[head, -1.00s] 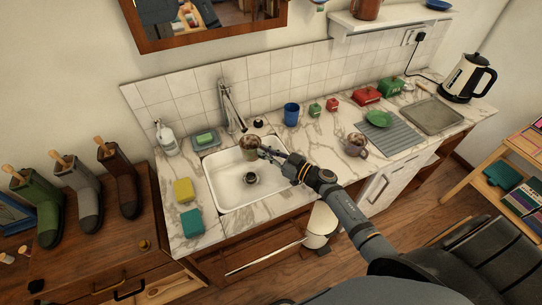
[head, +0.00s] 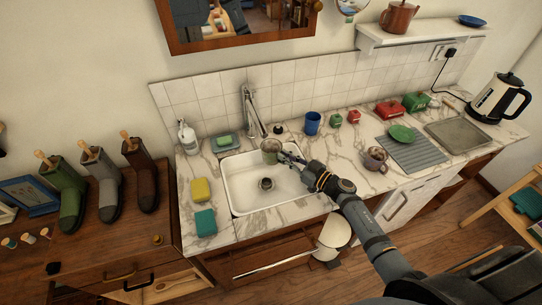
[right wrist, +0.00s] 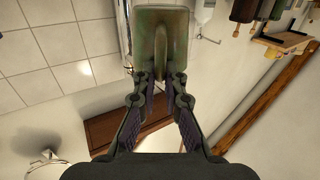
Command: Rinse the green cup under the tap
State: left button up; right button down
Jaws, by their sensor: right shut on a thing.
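The green cup (head: 270,150) is held over the back of the white sink (head: 240,192), just below and beside the tip of the tap (head: 252,110). My right gripper (head: 284,155) is shut on it. In the right wrist view the cup (right wrist: 162,35) is dull green with brownish stains, and my right gripper's fingers (right wrist: 161,78) pinch its handle side. I see no water running from the tap. My left gripper is not in view.
A yellow sponge (head: 201,190) and a teal sponge (head: 205,222) lie left of the sink. A soap bottle (head: 188,138) stands behind them. A blue cup (head: 312,123), a stained mug (head: 375,159) and a drying mat (head: 420,153) with a green dish (head: 401,132) are to the right.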

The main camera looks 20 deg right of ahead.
jog(key=shift+r, duration=0.1)
jog(key=shift+s+a+p, duration=0.15)
jog(key=shift+a+p, duration=0.35)
jog(key=shift+a, duration=0.1)
jog(key=shift+d, duration=0.2)
jog(key=shift+w+d, duration=0.2)
jog(key=shift+d, duration=0.2)
jog(key=s+d+p, duration=0.2)
jog(key=s+p, duration=0.1)
jog(key=s, duration=0.4)
jog(key=shift+s, duration=0.4)
dwell(0.4)
dwell(1.1)
